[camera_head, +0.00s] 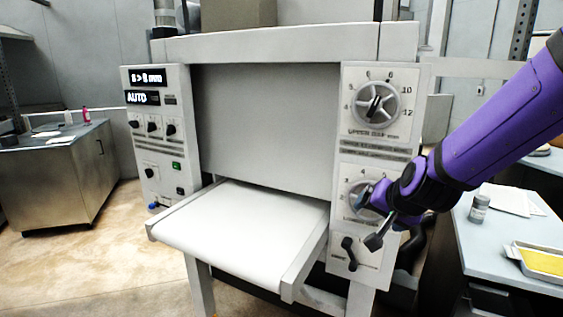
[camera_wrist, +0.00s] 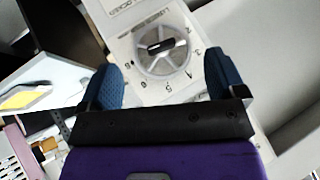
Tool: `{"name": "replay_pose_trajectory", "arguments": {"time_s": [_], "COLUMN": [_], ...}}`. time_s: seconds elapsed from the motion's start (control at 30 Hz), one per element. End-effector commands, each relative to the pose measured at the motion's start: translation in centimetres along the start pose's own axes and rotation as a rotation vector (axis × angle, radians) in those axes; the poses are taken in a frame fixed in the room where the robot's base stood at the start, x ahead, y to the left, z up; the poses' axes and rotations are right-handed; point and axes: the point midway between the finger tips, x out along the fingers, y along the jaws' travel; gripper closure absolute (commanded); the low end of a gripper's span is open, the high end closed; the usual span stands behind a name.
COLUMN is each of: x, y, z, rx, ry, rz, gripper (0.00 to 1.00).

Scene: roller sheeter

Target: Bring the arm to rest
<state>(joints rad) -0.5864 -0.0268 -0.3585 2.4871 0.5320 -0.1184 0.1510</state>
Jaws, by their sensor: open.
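My purple arm (camera_head: 495,115) reaches in from the right in the head view. My gripper (camera_head: 368,215) is in front of the lower dial (camera_head: 356,196) on the right panel of the roller sheeter (camera_head: 270,48). In the wrist view the two blue fingertips of my gripper (camera_wrist: 165,72) are spread wide, with nothing between them. The lower dial (camera_wrist: 163,48) shows beyond and between the fingers, and I see a gap around it. The gripper hides part of this dial in the head view.
An upper dial (camera_head: 376,104) and a black lever (camera_head: 349,252) are on the same panel. The sheeter's white belt table (camera_head: 250,225) juts out to the left. A side table (camera_head: 475,245) with a jar (camera_head: 479,208) and a yellow-filled tray (camera_head: 540,262) stands at the right.

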Motion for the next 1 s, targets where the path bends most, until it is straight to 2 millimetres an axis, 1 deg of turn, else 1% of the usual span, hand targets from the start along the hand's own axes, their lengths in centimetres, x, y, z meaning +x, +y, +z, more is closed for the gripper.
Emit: {"name": "replay_pose_trajectory", "arguments": {"time_s": [0.03,0.17,0.37,0.4,0.6,0.7,0.83,0.9,1.0], "x": [-1.7,-5.6,-11.9,-13.2,-19.4,-22.0,-24.5,-25.3,-26.0], "y": [0.1,0.7,2.3,2.8,5.6,7.1,8.6,9.1,9.5], "z": [-0.5,-0.6,-0.2,0.0,1.4,2.4,3.5,3.9,4.3], "rx": [-0.012,-0.076,-0.201,-0.229,-0.364,-0.420,-0.470,-0.485,-0.498], "ry": [-0.023,-0.091,-0.165,-0.177,-0.223,-0.242,-0.263,-0.270,-0.278], "rz": [-0.021,-0.057,-0.067,-0.061,0.009,0.064,0.132,0.159,0.181], "gripper": [0.11,0.11,0.11,0.11,0.11,0.11,0.11,0.11,0.11]}}
